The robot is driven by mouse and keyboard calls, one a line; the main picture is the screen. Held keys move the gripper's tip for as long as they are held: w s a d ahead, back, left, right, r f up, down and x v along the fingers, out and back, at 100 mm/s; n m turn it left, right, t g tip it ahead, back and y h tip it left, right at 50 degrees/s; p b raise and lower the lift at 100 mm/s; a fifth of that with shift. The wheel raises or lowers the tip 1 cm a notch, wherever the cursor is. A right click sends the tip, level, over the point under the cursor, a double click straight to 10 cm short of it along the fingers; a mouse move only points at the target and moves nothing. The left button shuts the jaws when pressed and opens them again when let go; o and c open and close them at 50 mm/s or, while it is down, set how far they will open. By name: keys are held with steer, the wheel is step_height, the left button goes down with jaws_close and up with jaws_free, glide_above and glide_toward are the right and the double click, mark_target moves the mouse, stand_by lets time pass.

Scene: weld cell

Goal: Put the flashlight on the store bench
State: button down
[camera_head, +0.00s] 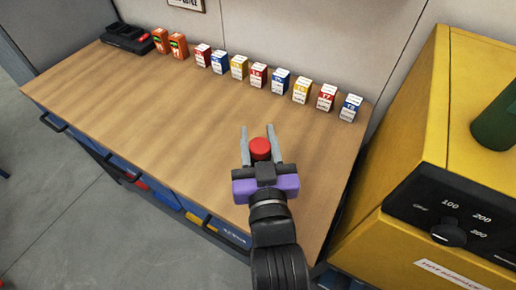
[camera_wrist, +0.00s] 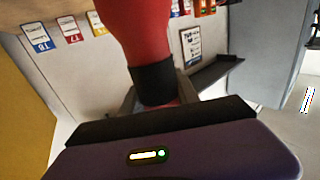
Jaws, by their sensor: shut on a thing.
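The flashlight shows in the wrist view as a red body (camera_wrist: 148,32) with a black band, between the fingers of my gripper (camera_wrist: 158,92). In the head view only a round red end of the flashlight (camera_head: 260,148) shows between the two grey fingers of my gripper (camera_head: 258,133). My gripper is shut on it and is over the right part of a wood-topped bench (camera_head: 165,110). I cannot tell from the frames how high the flashlight is above the top. No label shows that this is the store bench.
A row of small labelled boxes (camera_head: 259,75) lines the bench's back edge, with two orange items (camera_head: 178,46) and a black tray-like unit (camera_head: 128,38) at left. A yellow cabinet (camera_head: 440,125) with a dial stands right. The bench's middle and front are clear.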

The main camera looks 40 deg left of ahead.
steer(key=shift+f, duration=2.1)
steer(key=shift+f, duration=0.2)
steer(key=c, duration=0.9)
jaws_free()
steer(key=shift+r, duration=0.1)
steer(key=b+v, duration=0.1)
steer(key=v, duration=1.1)
steer(key=shift+b, duration=0.4)
